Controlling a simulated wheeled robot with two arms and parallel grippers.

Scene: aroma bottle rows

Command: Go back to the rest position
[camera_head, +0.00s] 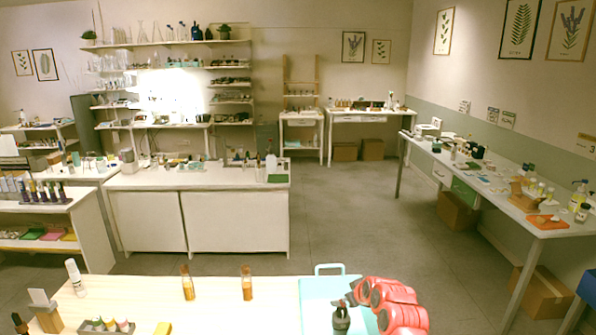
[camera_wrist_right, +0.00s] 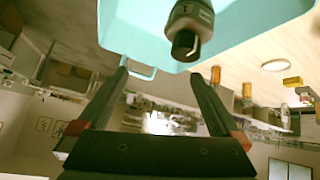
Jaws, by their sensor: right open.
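My right gripper (camera_head: 352,296) is at the front right of the near table, at the end of my red arm, over the teal tray (camera_head: 320,290). In the right wrist view its two fingers (camera_wrist_right: 158,73) are spread apart with nothing between them. A dark bottle (camera_head: 341,320) stands on the tray just below the gripper. In the right wrist view the dark bottle (camera_wrist_right: 190,30) is beyond the fingertips, apart from them. My left gripper is not in view.
Two amber bottles (camera_head: 187,284) (camera_head: 246,283) stand on the near table (camera_head: 215,310). A white bottle (camera_head: 75,278), a wooden stand (camera_head: 46,312) and a small rack of bottles (camera_head: 107,325) are at its left. Open floor (camera_head: 340,220) lies beyond.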

